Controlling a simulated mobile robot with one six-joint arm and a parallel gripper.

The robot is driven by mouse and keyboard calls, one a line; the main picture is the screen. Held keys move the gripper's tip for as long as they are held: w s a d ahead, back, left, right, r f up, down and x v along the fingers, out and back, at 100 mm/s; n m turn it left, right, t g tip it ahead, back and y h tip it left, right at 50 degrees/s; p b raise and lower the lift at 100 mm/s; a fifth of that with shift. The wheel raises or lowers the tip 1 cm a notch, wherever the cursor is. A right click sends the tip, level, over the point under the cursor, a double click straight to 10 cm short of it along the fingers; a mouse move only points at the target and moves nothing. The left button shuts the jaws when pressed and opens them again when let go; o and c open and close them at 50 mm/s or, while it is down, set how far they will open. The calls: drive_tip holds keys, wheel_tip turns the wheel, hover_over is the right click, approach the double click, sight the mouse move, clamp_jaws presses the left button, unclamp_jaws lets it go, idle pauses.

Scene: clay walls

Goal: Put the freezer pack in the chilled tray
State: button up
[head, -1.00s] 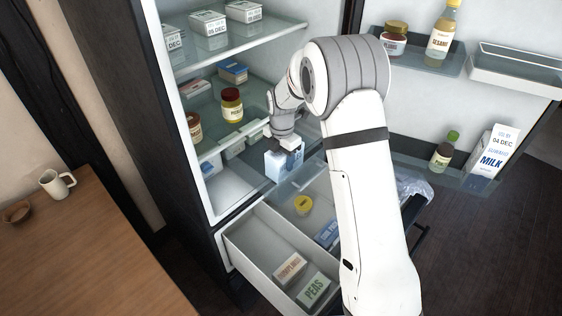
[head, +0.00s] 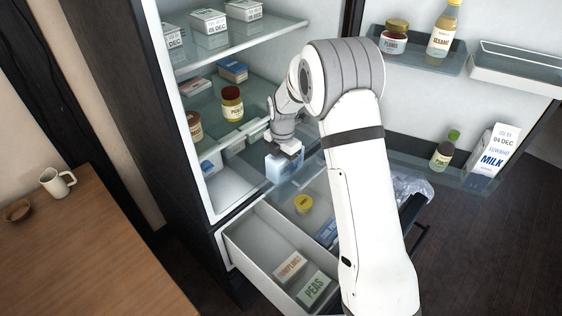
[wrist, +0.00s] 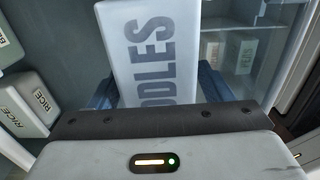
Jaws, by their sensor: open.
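My gripper (head: 286,149) is open at the fridge's lower front. In the wrist view its dark blue fingers (wrist: 157,90) stand on either side of a pale box lettered "...ODLES" (wrist: 155,45). In the head view this pale blue-white box (head: 285,167) is just below the gripper. A blue item with white lettering (head: 327,232) lies in the pulled-out drawer, partly hidden behind my arm; it may be the freezer pack, but I cannot read the label fully. I cannot tell which container is the chilled tray.
The white drawer (head: 255,268) also holds a yellow-lidded tub (head: 303,203), a dumplings box (head: 288,266) and a peas box (head: 316,290). Glass shelves with jars are above. The open door with a milk carton (head: 495,155) is at right. A wooden table (head: 90,245) is at left.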

wheel_tip(320, 180, up, 12)
drive_tip(key=shift+r, duration=0.2)
drive_tip(key=s+d+r+m+t, duration=0.1)
drive_tip(key=s+d+r+m, duration=0.3)
drive_tip(key=s+m, duration=0.25)
drive_tip(key=s+d+r+m, duration=0.4)
drive_tip(key=s+d+m, duration=0.1)
drive_tip(key=s+m, duration=0.15)
drive_tip(key=s+d+m, duration=0.2)
drive_tip(key=s+m, duration=0.5)
drive_tip(key=s, duration=0.2)
drive_tip(key=s+d+m+t, duration=0.1)
drive_tip(key=s+d+m, duration=0.1)
drive_tip(key=s+m, duration=0.5)
drive_tip(key=shift+s+f+t, duration=0.3)
drive_tip(key=shift+s+f, duration=0.05)
drive_tip(key=shift+s, duration=0.7)
drive_tip(key=shift+d, duration=0.1)
